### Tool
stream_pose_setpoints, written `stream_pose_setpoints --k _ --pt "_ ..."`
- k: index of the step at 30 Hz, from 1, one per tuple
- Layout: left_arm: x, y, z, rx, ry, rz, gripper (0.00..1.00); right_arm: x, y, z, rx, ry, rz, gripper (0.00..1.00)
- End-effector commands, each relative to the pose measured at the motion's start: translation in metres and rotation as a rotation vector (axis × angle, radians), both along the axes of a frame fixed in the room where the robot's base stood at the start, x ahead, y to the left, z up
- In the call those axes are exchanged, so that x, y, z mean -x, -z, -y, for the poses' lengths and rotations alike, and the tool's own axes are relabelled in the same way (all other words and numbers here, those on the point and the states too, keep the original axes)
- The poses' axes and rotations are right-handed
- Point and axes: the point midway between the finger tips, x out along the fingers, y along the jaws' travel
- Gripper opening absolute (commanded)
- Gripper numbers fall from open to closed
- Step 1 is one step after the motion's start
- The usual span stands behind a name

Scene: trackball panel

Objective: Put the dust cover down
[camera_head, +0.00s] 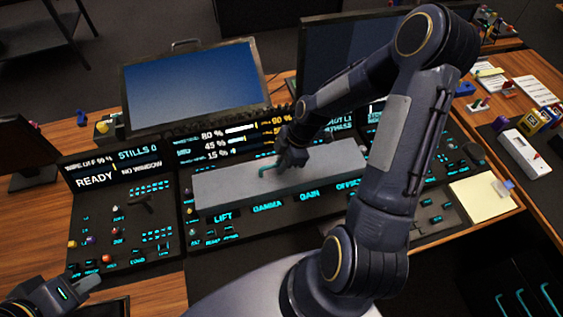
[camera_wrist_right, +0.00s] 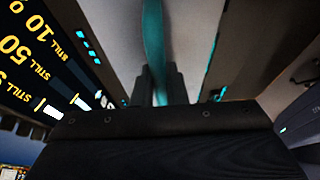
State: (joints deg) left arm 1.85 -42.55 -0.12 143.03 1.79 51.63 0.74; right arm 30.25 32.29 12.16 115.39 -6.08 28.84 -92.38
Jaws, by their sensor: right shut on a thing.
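The dust cover is a long grey slab (camera_head: 325,172) with a teal handle (camera_head: 266,171) on its top. It lies across the middle of the control panel, above the lit labels LIFT, GAMMA and GAIN. Whether it rests on the panel or hangs just over it I cannot tell. My right gripper (camera_head: 285,160) is shut on the handle. The right wrist view shows the teal handle (camera_wrist_right: 153,40) between the fingers, with the grey cover (camera_wrist_right: 190,35) behind. My left gripper (camera_head: 82,287) is low at the left, away from the cover; its jaw gap is unclear.
A side panel (camera_head: 125,215) with knobs stands at left. Monitors (camera_head: 190,85) stand behind the panel. A yellow note pad (camera_head: 482,198) lies at right, with papers and small boxes (camera_head: 533,120) further right. My right arm hides part of the panel's right side.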

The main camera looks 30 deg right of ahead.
Motion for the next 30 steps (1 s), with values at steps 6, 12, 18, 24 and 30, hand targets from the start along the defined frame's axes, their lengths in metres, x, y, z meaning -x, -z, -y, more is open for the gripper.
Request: stream_pose_setpoints --k 6,12,18,24,30 --pt "0.000 0.001 0.000 0.000 0.000 0.000 0.00 0.000 0.001 0.000 0.000 0.000 0.000 0.34" --pt "0.000 0.001 0.000 0.000 0.000 0.000 0.00 0.000 0.001 0.000 0.000 0.000 0.000 0.34" --pt "0.000 0.001 0.000 0.000 0.000 0.000 0.00 0.000 -0.007 0.004 0.002 0.002 0.003 0.34" --pt "0.000 0.008 0.000 0.000 0.000 0.000 0.00 0.003 -0.041 0.018 0.003 0.006 0.006 0.34" --pt "0.000 0.013 0.000 0.000 0.000 0.000 0.00 0.007 -0.080 0.034 0.003 0.005 0.005 0.34"
